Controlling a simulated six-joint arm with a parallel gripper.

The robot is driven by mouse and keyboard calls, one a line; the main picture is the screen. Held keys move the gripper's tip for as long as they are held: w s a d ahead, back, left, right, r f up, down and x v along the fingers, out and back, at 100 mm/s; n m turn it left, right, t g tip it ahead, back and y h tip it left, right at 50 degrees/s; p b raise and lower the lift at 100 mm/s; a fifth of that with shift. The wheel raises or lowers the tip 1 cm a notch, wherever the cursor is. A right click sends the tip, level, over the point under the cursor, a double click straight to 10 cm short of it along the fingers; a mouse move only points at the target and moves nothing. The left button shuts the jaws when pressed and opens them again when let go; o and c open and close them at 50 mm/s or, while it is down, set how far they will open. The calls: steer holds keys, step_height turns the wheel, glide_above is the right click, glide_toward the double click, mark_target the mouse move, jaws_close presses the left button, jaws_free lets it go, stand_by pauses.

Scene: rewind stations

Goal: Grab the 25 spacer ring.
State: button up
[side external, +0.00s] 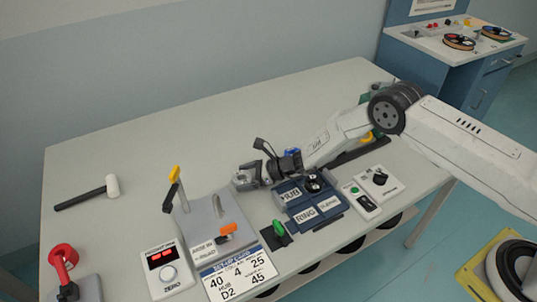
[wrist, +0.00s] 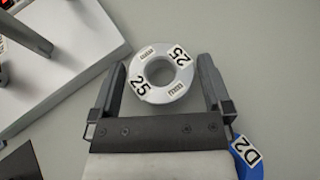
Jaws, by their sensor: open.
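The 25 spacer ring (wrist: 183,84) is a pale grey ring with a round hole, marked 25 twice, lying flat on the table in the wrist view. My gripper (wrist: 161,63) is open, with one dark finger on each side of the ring. Narrow gaps show between ring and fingers, and it is not gripped. In the side external view my gripper (side external: 247,176) is low over the table, left of the blue HUB and RING block (side external: 309,205); the ring is hard to make out there.
A blue part marked D2 (wrist: 248,156) lies close beside my right finger in the wrist view. A grey plate with posts (side external: 214,222) stands left of my gripper. A setup card (side external: 239,276) lies in front.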

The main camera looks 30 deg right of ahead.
steer(key=c, duration=1.1)
steer(key=shift+r, duration=0.1)
steer(key=shift+r, duration=1.55)
steer(key=s+d+r, duration=0.1)
steer(key=s+r, duration=0.2)
steer(key=s, duration=0.1)
steer(key=s+d+r, duration=0.2)
steer(key=s+r, duration=0.1)
steer(key=s, duration=0.2)
steer(key=s+d+r, duration=0.1)
steer(key=s+r, duration=0.2)
steer(key=s, duration=0.1)
steer(key=shift+s+d+r, duration=0.15)
steer(key=shift+d+r, duration=0.05)
steer(key=shift+r, duration=0.15)
